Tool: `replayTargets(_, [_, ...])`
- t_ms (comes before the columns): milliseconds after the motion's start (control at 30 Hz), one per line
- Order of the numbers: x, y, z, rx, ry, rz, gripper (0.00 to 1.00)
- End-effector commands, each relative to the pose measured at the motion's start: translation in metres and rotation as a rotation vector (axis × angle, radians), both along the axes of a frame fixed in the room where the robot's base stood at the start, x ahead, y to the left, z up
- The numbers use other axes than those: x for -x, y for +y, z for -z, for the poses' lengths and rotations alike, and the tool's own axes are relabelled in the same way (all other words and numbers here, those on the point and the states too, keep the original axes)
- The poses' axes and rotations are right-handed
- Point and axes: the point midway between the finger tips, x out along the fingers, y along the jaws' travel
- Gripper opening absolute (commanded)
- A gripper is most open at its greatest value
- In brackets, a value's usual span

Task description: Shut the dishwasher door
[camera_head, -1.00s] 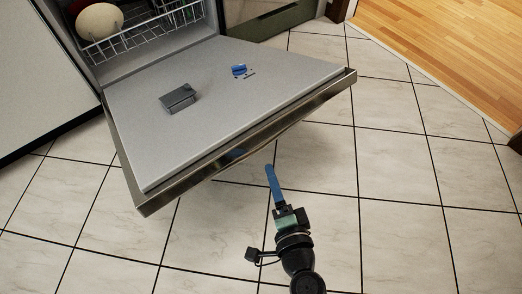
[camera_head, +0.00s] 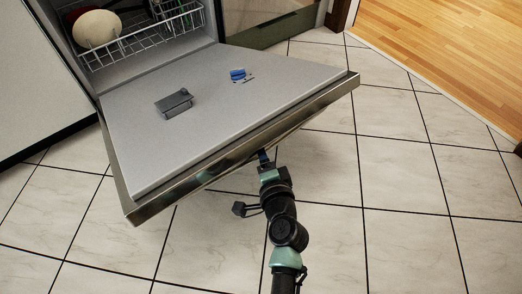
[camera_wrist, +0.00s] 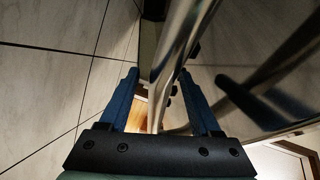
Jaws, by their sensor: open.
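The dishwasher door (camera_head: 215,125) is swung down and open, its pale inner face up and its shiny metal front edge nearest me. My gripper (camera_head: 263,155) is at the middle of that edge, with its fingertips mostly hidden by the door in the head view. In the wrist view my gripper (camera_wrist: 158,75) is open, blue fingers apart. The door's bright metal edge (camera_wrist: 180,40) runs between or just beyond them, with its dark glossy outer panel to the right. I cannot tell whether the fingers touch the door.
The dishwasher's wire rack (camera_head: 145,38) holds a cream round dish (camera_head: 97,30). A grey dispenser (camera_head: 173,103) and a blue piece (camera_head: 238,75) are on the door's inner face. Tiled floor (camera_head: 400,180) is clear to the right. A white panel (camera_head: 45,80) stands at left.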

Motion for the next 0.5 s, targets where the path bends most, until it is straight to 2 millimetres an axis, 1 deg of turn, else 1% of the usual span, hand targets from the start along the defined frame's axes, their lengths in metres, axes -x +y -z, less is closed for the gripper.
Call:
replayTargets(233, [-0.0008, 0.0004, 0.0, 0.0, 0.0, 0.0, 0.64])
replayTargets(267, [-0.0008, 0.0004, 0.0, 0.001, 0.0, 0.0, 0.63])
replayTargets(400, [-0.0007, 0.0003, 0.0, 0.0, 0.0, -0.001, 0.37])
replayTargets(467, [-0.0007, 0.0003, 0.0, 0.0, 0.0, 0.0, 0.27])
replayTargets(500, [-0.0007, 0.0003, 0.0, 0.0, 0.0, 0.0, 0.19])
